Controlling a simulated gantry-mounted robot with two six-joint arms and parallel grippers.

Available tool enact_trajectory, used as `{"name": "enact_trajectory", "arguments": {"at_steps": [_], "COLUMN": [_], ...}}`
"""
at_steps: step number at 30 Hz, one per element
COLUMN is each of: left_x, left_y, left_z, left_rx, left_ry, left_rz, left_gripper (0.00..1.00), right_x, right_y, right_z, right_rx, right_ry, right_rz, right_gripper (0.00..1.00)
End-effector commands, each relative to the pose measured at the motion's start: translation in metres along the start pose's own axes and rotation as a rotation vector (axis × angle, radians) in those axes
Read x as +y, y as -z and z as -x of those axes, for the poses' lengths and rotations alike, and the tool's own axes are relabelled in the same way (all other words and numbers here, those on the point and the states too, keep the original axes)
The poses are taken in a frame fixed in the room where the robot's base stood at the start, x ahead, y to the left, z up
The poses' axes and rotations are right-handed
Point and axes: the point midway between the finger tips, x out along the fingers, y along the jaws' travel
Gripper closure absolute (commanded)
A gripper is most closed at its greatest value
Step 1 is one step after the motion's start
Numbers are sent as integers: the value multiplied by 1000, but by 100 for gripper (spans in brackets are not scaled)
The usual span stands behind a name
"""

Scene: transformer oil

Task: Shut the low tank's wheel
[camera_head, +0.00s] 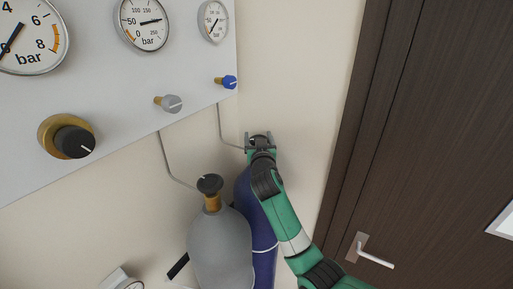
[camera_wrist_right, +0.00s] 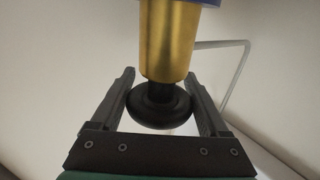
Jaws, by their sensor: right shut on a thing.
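My right gripper (camera_head: 260,146) is at the top of the blue tank (camera_head: 264,232), which stands partly behind the grey tank and my arm. In the right wrist view its two fingers are shut on the blue tank's black wheel (camera_wrist_right: 160,108), one on each side. A brass neck (camera_wrist_right: 169,42) joins the wheel to the tank. The grey tank (camera_head: 220,248) has its own black wheel (camera_head: 210,184), untouched. The right small gauge (camera_head: 213,20) has its needle toward the lower left. The middle gauge (camera_head: 144,22) has its needle toward the right. My left gripper is out of view.
The wall panel (camera_head: 110,100) carries a large gauge (camera_head: 28,35), a black knob (camera_head: 75,142), a grey knob (camera_head: 172,103) and a blue knob (camera_head: 230,82). Thin pipes run down from it toward the tanks. A dark door (camera_head: 430,130) with a handle (camera_head: 375,258) is at the right.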

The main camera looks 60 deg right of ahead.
Motion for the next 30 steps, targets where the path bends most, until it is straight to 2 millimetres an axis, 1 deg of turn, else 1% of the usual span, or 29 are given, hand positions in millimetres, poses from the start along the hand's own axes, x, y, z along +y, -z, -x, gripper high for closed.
{"name": "enact_trajectory", "arguments": {"at_steps": [1, 2, 7, 12, 18, 29, 30], "left_x": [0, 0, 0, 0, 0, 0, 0], "left_y": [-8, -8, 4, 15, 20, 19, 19], "left_z": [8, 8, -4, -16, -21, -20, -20], "left_rx": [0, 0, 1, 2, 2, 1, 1], "left_ry": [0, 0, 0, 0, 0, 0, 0], "left_rz": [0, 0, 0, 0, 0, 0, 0], "left_gripper": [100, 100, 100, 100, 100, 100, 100], "right_x": [-2, -1, 2, 5, 6, 7, 7], "right_y": [-4, -3, 4, 4, 1, -1, -1], "right_z": [0, 0, 0, 0, 0, 0, 0], "right_rx": [2, 0, -5, -6, -3, -4, -4], "right_ry": [-32, -54, -160, -229, -265, -270, -270], "right_rz": [-2, -1, 4, 4, 3, 2, 2], "right_gripper": [77, 77, 77, 77, 77, 77, 20]}}
